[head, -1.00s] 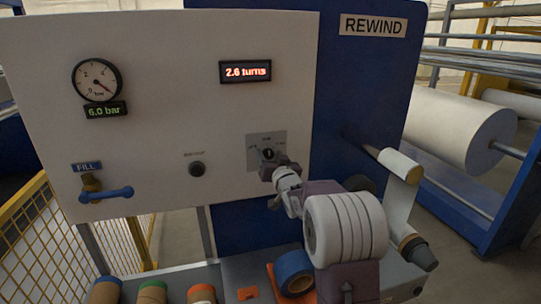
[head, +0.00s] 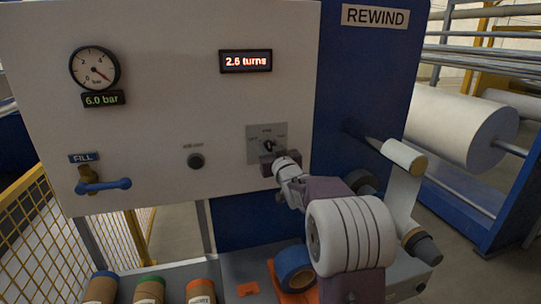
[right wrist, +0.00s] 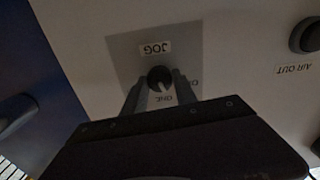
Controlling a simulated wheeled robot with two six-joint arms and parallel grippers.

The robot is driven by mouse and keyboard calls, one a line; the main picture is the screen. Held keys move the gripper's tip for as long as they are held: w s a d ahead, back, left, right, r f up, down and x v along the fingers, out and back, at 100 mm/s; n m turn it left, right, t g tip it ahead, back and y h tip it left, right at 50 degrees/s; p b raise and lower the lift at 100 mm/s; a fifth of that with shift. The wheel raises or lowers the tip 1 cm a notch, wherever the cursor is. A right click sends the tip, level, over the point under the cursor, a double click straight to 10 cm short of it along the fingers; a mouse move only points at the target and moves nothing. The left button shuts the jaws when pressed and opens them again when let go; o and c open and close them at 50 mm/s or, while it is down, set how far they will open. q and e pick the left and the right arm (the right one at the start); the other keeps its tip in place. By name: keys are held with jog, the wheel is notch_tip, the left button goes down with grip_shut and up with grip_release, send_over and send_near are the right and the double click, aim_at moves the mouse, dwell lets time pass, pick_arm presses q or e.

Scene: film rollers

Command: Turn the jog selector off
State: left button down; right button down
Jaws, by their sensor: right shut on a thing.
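The jog selector (head: 268,146) is a small dark knob on a grey square plate, low on the right part of the white panel. In the right wrist view the knob (right wrist: 159,80) sits below an upside-down JOG label (right wrist: 155,48), with partly hidden position marks around it. My right gripper (head: 268,155) reaches up to the plate from below right. In the right wrist view its two fingers (right wrist: 157,90) are on either side of the knob, shut on it. The knob's exact pointing direction is hard to tell. My left gripper is not in view.
A black air-out button (head: 196,161) is left of the selector. A blue-handled FILL valve (head: 103,186), a gauge (head: 95,67) and a turns display (head: 246,61) are on the same panel. A roller (head: 403,158) is at right.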

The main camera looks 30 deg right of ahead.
jog(key=n+b, duration=0.2)
jog(key=n, duration=0.1)
jog(key=n+b, duration=0.1)
jog(key=shift+f+b, duration=0.25)
jog(key=shift+b, duration=0.1)
jog(key=shift+a+r+n+b, duration=0.15)
jog(key=shift+n+b, duration=1)
jog(key=shift+n, duration=1.05)
jog(key=c, duration=1)
grip_release()
jog(key=b+v, duration=0.1)
jog(key=v, duration=0.8)
